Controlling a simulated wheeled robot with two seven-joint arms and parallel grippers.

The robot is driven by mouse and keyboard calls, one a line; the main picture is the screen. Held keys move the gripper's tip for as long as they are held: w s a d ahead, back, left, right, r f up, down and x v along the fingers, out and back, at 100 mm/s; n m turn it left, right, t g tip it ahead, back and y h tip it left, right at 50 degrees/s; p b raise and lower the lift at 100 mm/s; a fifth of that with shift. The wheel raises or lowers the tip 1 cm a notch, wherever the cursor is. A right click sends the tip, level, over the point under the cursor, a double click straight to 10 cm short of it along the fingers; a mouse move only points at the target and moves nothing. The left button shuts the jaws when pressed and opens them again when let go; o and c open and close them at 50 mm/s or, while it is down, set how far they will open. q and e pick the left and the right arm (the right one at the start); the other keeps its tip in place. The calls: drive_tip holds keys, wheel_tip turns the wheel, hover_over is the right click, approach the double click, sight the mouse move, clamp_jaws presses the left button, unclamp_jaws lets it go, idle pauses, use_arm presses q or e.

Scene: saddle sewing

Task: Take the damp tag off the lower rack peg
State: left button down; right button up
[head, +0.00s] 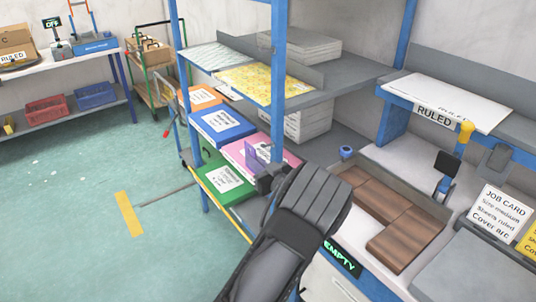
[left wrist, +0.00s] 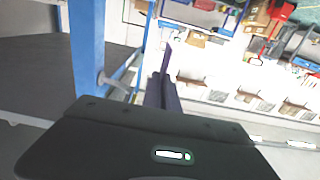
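A small purple tag (head: 250,151) shows beside the blue rack post (head: 278,80) in the head view, just above my left gripper (head: 266,178). In the left wrist view the tag (left wrist: 168,56) stands edge-on at the tips of my left gripper (left wrist: 163,88). The two dark fingers are close together, and the tag appears pinched between them. A pale, peg-like piece (left wrist: 108,80) sticks out from the blue post (left wrist: 87,45), apart from the tag. Whether it is the lower peg I cannot tell. My right gripper is not in view.
Orange, blue, pink and green boxes (head: 222,124) fill the rack's lower shelves behind my gripper. A yellow patterned sheet (head: 265,84) lies on the upper shelf. To the right is a bench with brown blocks (head: 388,212) in a tray. Open floor (head: 75,200) lies left.

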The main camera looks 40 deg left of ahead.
use_arm(q)
drive_tip(key=shift+s+a, duration=0.2)
drive_tip(key=shift+s, duration=0.5)
drive_tip(key=shift+s+a, duration=0.2)
drive_tip(key=shift+s, duration=0.5)
